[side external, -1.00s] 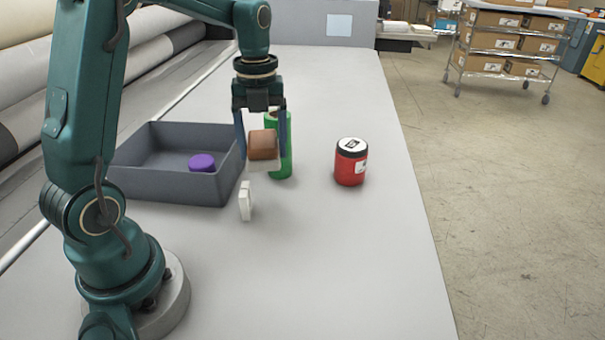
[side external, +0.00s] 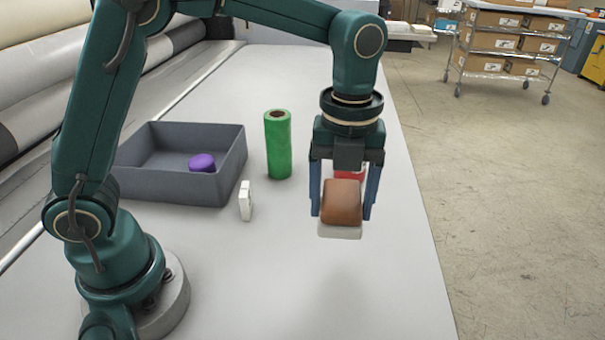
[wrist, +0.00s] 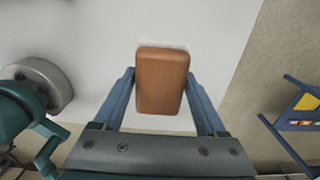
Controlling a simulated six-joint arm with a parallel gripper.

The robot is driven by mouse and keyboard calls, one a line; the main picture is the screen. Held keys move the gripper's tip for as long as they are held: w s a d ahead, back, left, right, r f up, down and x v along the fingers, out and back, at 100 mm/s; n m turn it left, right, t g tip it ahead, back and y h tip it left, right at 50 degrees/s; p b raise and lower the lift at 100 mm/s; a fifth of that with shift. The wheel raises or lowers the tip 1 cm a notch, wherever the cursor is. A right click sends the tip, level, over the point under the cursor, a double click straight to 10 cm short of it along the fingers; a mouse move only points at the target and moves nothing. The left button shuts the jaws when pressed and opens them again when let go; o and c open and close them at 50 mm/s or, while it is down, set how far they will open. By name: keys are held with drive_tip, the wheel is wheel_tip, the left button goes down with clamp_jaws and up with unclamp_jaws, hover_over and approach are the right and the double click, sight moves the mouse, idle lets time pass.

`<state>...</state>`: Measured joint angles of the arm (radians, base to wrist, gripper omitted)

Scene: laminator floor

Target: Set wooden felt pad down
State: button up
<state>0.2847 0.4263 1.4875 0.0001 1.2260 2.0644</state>
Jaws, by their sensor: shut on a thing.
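The wooden felt pad (side external: 342,203), a brown wooden block with a pale felt underside, is between the fingers of my gripper (side external: 342,205). My gripper is shut on it and holds it level above the table, toward the right side in the side view. Its shadow falls on the bare table below. In the wrist view the pad's brown top (wrist: 161,82) sits between the two blue fingers (wrist: 161,100), with a pale felt edge at its far end.
A grey bin (side external: 190,188) holds a purple object (side external: 202,162). A green roll (side external: 278,145) stands upright beside it. A small white block (side external: 245,200) stands in front. A red jar (side external: 350,172) is mostly hidden behind my gripper. The front of the table (side external: 290,290) is clear.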

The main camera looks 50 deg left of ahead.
hover_over(375, 324)
wheel_tip(375, 324, down, 7)
drive_tip(key=shift+r, duration=0.1)
drive_tip(key=shift+f, duration=2.05)
drive_tip(key=shift+f, duration=0.15)
drive_tip(key=o, duration=1.3)
